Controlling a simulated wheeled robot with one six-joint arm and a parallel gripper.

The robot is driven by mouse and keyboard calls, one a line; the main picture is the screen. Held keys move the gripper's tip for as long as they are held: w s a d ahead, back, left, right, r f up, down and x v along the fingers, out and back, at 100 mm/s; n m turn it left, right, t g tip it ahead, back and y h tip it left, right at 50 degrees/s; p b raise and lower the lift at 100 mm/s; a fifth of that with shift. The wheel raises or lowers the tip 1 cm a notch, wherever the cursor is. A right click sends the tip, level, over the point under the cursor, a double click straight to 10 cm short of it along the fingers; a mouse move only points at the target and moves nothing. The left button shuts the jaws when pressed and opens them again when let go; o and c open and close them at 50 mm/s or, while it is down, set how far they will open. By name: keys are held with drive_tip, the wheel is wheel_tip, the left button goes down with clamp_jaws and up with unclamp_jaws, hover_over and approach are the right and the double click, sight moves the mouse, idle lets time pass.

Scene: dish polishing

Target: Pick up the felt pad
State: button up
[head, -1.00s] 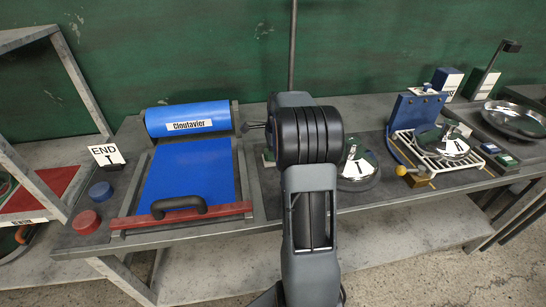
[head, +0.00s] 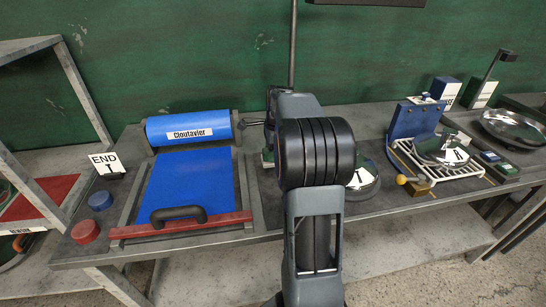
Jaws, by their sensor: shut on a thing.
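A small green and white piece (head: 267,160) peeks out at the left edge of my arm, below the gripper.
Left of my arm stand a blue roller (head: 188,128) and a blue board (head: 187,182) with a black handle (head: 179,214). Right are a polished dish (head: 366,182), a white wire rack (head: 430,173) and another dish (head: 512,127).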

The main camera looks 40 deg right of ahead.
sight(272, 164)
drive_tip(key=r, duration=0.1)
drive_tip(key=s+a+r, duration=0.2)
drive_tip(key=shift+r, duration=0.25)
drive_tip(key=s+a+r, duration=0.3)
drive_tip(key=s+a, duration=0.2)
drive_tip(key=s, duration=0.1)
drive_tip(key=shift+s+a+r+b, duration=0.25)
drive_tip(key=shift+s+b, duration=0.1)
drive_tip(key=shift+b, duration=0.05)
drive_tip(key=o, duration=0.4)
drive_tip(key=shift+c, duration=1.4)
